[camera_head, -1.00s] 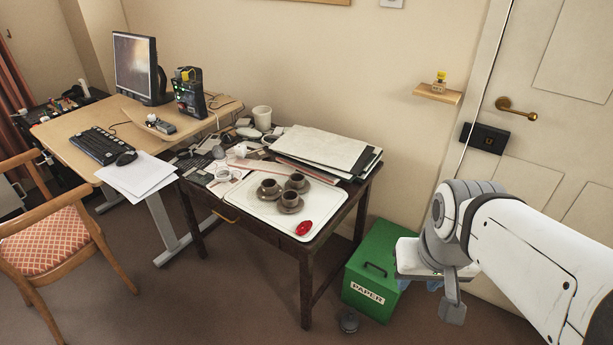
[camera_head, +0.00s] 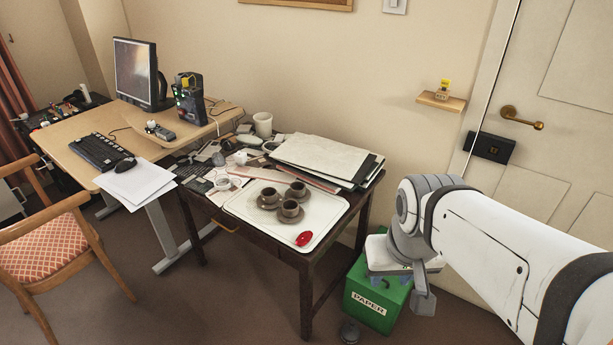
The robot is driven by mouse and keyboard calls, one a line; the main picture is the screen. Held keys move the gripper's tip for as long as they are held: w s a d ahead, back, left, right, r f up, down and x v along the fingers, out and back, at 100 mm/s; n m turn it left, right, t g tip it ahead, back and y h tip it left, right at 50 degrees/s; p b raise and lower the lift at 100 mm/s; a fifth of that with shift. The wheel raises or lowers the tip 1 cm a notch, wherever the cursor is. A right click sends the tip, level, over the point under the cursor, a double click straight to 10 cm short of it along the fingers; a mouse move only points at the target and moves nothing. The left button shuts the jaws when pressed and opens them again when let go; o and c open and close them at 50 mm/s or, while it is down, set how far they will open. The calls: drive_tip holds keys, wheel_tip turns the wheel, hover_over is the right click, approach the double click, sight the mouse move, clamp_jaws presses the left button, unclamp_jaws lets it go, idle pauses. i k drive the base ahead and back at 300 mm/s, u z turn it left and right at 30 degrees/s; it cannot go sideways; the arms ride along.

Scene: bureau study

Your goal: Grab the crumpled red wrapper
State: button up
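The crumpled red wrapper (camera_head: 304,239) lies on the near right corner of a white tray (camera_head: 325,212) on the dark wooden table. Several brown cups on saucers (camera_head: 289,208) stand on the same tray, behind and left of the wrapper. My gripper (camera_head: 423,301) hangs at the right, in front of the green bin and apart from the table and the wrapper. One dark grey finger shows; the rest is hidden by my wrist, so its opening cannot be made out.
A green bin labelled PAPER (camera_head: 368,306) stands on the floor right of the table. Folders and papers (camera_head: 322,158) are stacked at the table's back right. A wooden chair (camera_head: 45,240) stands at the left. A small dark object (camera_head: 349,331) lies on the floor by the bin.

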sight(305, 236)
drive_tip(key=i, duration=0.85)
drive_tip(key=u, duration=0.05)
